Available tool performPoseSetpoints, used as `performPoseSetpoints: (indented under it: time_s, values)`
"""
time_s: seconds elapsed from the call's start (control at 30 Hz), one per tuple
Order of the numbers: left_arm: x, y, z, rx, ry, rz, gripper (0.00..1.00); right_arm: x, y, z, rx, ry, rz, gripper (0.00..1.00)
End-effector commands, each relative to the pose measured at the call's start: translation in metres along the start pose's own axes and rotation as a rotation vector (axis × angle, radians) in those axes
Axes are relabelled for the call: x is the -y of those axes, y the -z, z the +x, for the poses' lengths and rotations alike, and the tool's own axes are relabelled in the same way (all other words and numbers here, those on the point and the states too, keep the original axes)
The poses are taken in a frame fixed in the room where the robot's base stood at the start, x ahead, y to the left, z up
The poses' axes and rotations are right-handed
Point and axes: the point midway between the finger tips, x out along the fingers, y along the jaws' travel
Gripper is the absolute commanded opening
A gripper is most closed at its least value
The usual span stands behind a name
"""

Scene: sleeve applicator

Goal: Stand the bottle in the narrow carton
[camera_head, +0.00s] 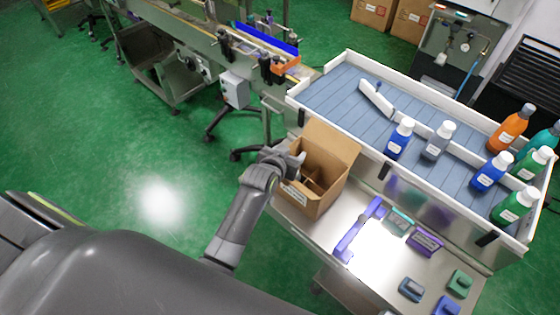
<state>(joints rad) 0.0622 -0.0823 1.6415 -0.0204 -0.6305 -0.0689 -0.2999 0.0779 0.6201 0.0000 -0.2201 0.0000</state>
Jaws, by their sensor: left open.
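An open brown carton (302,201) with raised flaps stands at the left end of the steel table, and a divider shows inside it. My left gripper (299,159) is open at the carton's left rim; its fingertips are small, and I cannot tell whether they touch the cardboard. I see no bottle in the gripper. Several bottles stand on the slatted tray behind the table: a blue one (399,140) nearest the carton, a grey one (437,142), another blue one (491,173), an orange one (509,131), and green and teal ones at the right. My right gripper is out of view.
The tray's white rim (425,165) runs behind the carton. A white guide bar (377,99) lies across the tray. A purple-blue tool (359,229), a purple box (426,242) and several small devices lie on the table. A conveyor (190,30) stands at the back left.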

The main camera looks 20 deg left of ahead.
Motion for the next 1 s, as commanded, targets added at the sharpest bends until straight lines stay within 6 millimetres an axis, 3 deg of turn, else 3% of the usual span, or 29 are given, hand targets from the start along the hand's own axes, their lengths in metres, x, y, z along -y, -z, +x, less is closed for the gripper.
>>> performPoseSetpoints:
  time_s: [0.3, 0.5, 1.0]
  values:
    - [0.000, -0.001, -0.048, 0.000, 0.001, -0.001, 0.55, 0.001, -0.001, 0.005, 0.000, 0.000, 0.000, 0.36]
    - [0.000, -0.001, -0.069, -0.001, 0.000, -0.002, 0.55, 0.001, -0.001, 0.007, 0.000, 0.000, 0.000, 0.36]
    - [0.000, 0.000, -0.077, 0.000, 0.000, 0.000, 0.55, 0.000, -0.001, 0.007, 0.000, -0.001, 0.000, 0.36]
